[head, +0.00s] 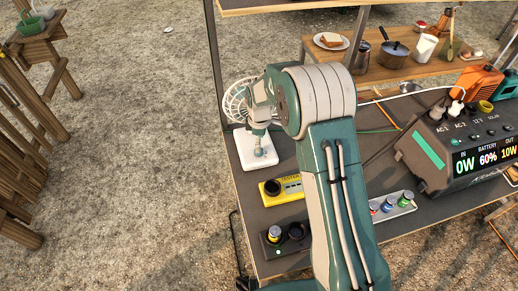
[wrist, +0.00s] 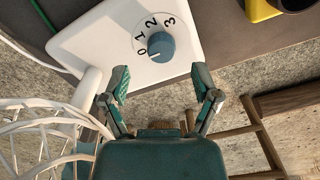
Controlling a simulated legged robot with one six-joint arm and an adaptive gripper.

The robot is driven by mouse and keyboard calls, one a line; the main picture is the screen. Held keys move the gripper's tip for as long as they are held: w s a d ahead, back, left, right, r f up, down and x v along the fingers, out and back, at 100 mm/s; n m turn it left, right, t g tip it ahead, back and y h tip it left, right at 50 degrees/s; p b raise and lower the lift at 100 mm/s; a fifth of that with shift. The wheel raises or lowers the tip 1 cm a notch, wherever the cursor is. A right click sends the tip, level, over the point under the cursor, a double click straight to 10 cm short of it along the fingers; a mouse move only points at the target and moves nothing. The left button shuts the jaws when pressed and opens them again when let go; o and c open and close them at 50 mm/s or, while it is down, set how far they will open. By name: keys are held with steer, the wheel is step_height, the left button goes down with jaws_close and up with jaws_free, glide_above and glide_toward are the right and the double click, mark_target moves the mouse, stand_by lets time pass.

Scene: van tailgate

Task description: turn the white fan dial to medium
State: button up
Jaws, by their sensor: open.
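The white fan's square base (head: 243,152) stands on the dark tabletop, with its round wire cage (head: 236,98) behind. In the wrist view, the fan base (wrist: 100,40) carries a round blue dial (wrist: 161,46) marked 0, 1, 2 and 3. The dial's white pointer mark faces about the 0. My gripper (wrist: 161,77) is open and empty, its two fingers apart on either side below the dial, not touching it. The white cage (wrist: 45,140) lies to the left of the fingers. In the head view my arm partly covers the fan.
A yellow device (head: 283,190) and a black box with knobs (head: 285,240) sit nearer on the table. A power station (head: 455,150) with cables stands right. A wooden shelf (head: 385,68) with a pot is behind. Gravel lies left.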

steer(key=f, duration=0.4)
steer(key=shift+a+f, duration=0.1)
steer(key=shift+a, duration=0.15)
steer(key=shift+d, duration=0.15)
jaws_close()
